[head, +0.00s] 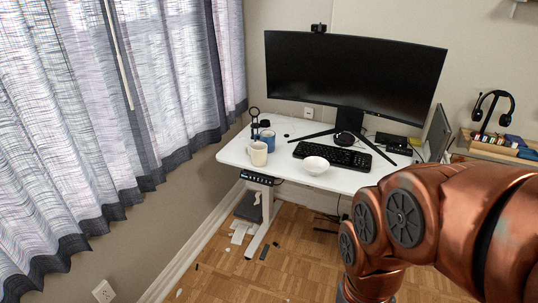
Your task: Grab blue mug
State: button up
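The blue mug (267,139) stands on the left part of the white desk (233,154). A cream mug (257,154) stands just in front of it and to its left, and hides part of it. My copper-coloured arm fills the lower right of the head view, in front of the desk. My gripper is outside the picture, so its state does not show.
A white bowl (316,166), a black keyboard (332,155) and a large monitor (352,73) are on the desk. A dark upright stand (254,122) is behind the mugs. Curtains (110,110) hang at left. Small items litter the wooden floor (290,270).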

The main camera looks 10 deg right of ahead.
aim_at(265, 141)
jog(key=u, duration=0.6)
jog(key=i, duration=0.6)
jog(key=u, duration=0.75)
jog(key=i, duration=1.05)
jog(key=z, duration=0.85)
jog(key=i, duration=0.85)
jog(key=z, duration=0.8)
